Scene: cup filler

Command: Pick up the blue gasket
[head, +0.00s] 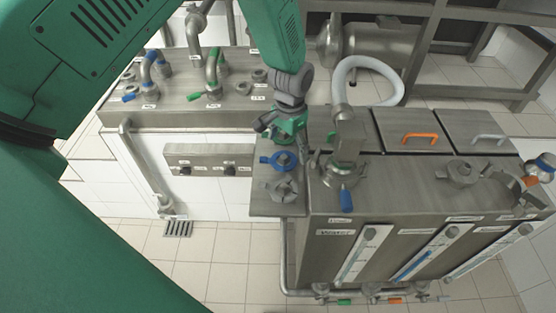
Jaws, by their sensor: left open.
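The blue gasket (265,159) is a small blue ring with a tab to its left. It lies on the grey side shelf at the left end of the steel tank unit. My left gripper (286,144) comes down from above and is open, with its fingers just above and behind the gasket in the picture. The gripper partly overlaps the area at the gasket's far side, and I cannot tell whether they touch. My right gripper is not in view.
A grey clamp (283,188) lies in front of the gasket on the shelf (267,207). A bench with valves (190,108) is at the left. A white hose (384,69) lies behind the tanks.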

